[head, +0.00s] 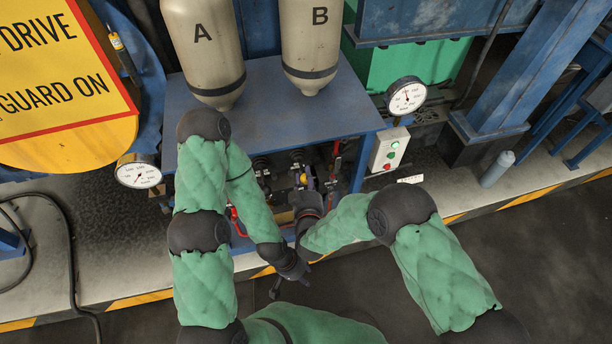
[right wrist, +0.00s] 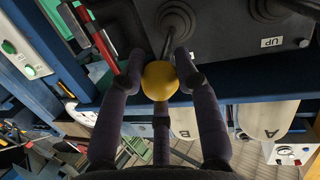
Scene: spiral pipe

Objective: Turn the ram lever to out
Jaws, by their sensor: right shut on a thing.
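A lever with a yellow ball knob (right wrist: 158,80) stands on a dark panel (right wrist: 225,50) in the right wrist view. The knob is between the two fingers of my right gripper (right wrist: 158,72), which is shut on it. In the head view the yellow knob (head: 304,178) shows small at the bench front, just beyond my right gripper (head: 304,192). No label naming this lever is readable. My left gripper (head: 289,286) hangs in front of the bench, away from the levers; its fingers look spread and empty.
Other dark-knobbed levers (head: 297,155) stand close by, and red handles (right wrist: 103,40) lie left of the held knob. A button box (head: 389,150) and a gauge (head: 407,96) are at right. Tanks A (head: 204,55) and B (head: 311,45) stand behind.

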